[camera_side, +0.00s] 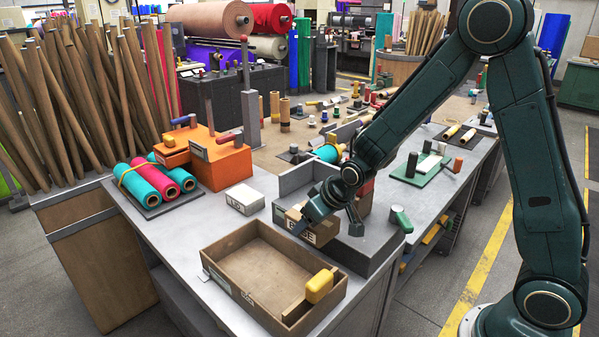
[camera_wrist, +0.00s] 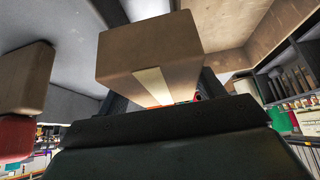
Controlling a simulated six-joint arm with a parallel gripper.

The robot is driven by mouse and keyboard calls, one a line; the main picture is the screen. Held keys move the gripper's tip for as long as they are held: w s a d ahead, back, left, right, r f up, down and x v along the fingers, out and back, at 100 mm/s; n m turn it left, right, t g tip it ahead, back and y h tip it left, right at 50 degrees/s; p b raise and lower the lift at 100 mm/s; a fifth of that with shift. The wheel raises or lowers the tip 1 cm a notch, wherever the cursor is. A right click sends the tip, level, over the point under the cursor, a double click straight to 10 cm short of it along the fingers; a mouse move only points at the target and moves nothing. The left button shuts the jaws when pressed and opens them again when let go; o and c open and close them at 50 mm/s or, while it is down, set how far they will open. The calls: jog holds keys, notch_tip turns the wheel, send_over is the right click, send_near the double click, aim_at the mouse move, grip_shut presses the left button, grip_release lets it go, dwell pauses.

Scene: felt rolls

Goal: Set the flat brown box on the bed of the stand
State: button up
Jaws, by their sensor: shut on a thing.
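The flat brown box (camera_wrist: 150,48) with a pale tape strip fills the middle of the wrist view, held between the fingers. In the side view the box (camera_side: 324,229) is partly hidden by my gripper (camera_side: 329,222), which is shut on it. The grey stand (camera_side: 375,258) has a low bed and raised grey walls at the back. My gripper and the box are over the front left part of the stand. I cannot tell whether the box touches the bed.
A small white box (camera_side: 244,198) is to the left, beside an orange box (camera_side: 213,160) and colored felt rolls (camera_side: 160,184). A green-handled tool (camera_side: 401,219) is right of the stand.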

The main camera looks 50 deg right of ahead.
jog(key=shift+w, duration=0.1)
jog(key=w+a, duration=0.4)
jog(key=w, duration=0.6)
jog(key=w+a, duration=0.5)
jog(key=w, duration=0.5)
jog(key=w+a, duration=0.5)
jog(key=w, duration=0.6)
jog(key=shift+w, duration=0.1)
jog(key=shift+f, duration=2.5)
jog(key=shift+f, duration=0.1)
jog(key=shift+f, duration=2.2)
jog(key=shift+f, duration=0.15)
